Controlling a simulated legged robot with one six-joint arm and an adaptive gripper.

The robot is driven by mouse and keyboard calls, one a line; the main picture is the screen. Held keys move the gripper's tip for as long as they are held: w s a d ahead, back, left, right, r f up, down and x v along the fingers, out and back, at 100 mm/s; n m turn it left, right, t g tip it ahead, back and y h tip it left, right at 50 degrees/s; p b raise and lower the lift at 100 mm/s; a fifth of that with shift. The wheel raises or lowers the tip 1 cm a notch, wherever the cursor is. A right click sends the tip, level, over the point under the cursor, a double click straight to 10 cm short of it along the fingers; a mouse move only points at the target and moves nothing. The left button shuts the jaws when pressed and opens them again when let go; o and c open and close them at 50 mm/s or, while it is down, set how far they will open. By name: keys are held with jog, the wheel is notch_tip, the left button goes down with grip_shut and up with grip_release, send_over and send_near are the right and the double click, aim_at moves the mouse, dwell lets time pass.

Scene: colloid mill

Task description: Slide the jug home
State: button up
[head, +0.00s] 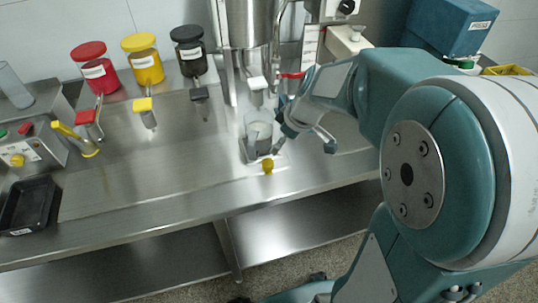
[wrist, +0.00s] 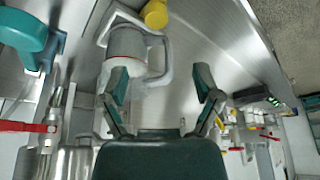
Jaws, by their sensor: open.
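The jug (head: 258,135), a clear grey-tinted vessel, stands upright at the bench front, below the steel hopper. In the wrist view the jug (wrist: 126,45) has a loop handle (wrist: 160,65) on its right side. A pale rail or frame edge lies along it, and a yellow knob (head: 267,165) is just in front. My gripper (head: 304,144) is to the right of the jug, close by. In the wrist view my gripper (wrist: 162,84) is open, with the handle showing between its fingertips. The left finger overlaps the jug body; contact cannot be told.
The steel hopper (head: 250,22) and a red lever (head: 291,75) are behind the jug. Red (head: 95,68), yellow (head: 143,58) and black (head: 189,50) containers stand at the back left. A control box (head: 30,140) and black tray (head: 28,205) are far left.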

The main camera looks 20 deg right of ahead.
aim_at(268, 162)
jog(key=x, duration=1.1)
jog(key=shift+w+d+f, duration=0.2)
jog(key=shift+f, duration=0.2)
grip_shut()
